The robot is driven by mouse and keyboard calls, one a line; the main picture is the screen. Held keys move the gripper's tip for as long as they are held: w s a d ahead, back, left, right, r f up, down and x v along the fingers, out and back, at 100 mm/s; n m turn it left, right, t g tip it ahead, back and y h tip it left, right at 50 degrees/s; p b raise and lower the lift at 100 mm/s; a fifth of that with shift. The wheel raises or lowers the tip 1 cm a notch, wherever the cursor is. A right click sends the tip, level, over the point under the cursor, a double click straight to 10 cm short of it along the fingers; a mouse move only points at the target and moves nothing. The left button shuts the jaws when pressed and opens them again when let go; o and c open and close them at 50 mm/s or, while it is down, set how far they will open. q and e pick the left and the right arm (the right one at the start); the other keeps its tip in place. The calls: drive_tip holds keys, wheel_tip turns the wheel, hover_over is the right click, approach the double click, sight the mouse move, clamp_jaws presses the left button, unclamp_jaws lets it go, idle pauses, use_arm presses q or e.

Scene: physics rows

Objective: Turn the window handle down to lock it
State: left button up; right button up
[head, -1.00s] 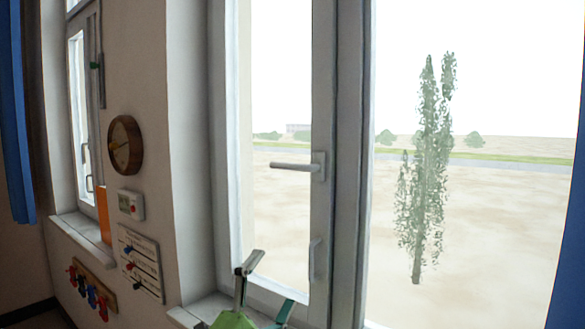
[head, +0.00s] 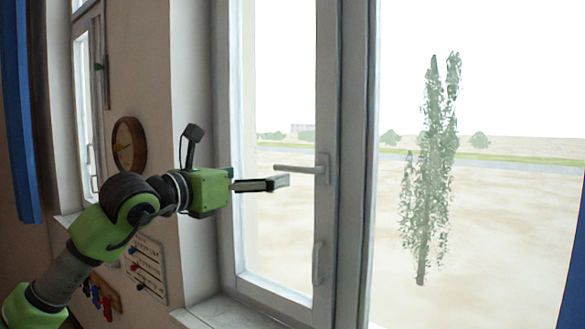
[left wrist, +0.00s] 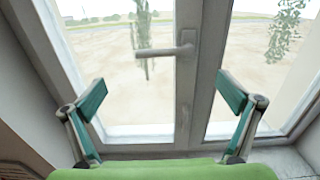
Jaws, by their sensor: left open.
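The window handle (head: 301,169) is a light grey lever on the right stile of the left window sash. Its lever points left, level, in the head view. In the left wrist view the handle (left wrist: 167,51) also lies level, ahead of my fingers and a little left of the middle between them. My left gripper (head: 278,183) is just below and left of the handle in the head view, with green-padded fingers. My right gripper is not in view.
A second, lower pull (head: 318,263) sits on the same sash. The sill (head: 215,311) runs below. On the left wall are a round clock (head: 129,145), a board (head: 147,268) and a hook rack (head: 103,297). A blue curtain (head: 20,120) hangs at far left.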

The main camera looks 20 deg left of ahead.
sight(290, 169)
use_arm(q)
drive_tip(key=p+x, duration=0.6)
drive_tip(key=x, duration=0.5)
drive_tip(key=shift+w+d, duration=0.15)
drive_tip(key=shift+w, duration=0.05)
drive_tip(key=shift+w+d+f, duration=0.1)
drive_tip(key=shift+w+d, duration=0.1)
drive_tip(key=shift+w, duration=0.4)
drive_tip(key=shift+s, duration=0.1)
drive_tip(key=c, duration=1.4)
drive_tip(key=shift+o, duration=0.2)
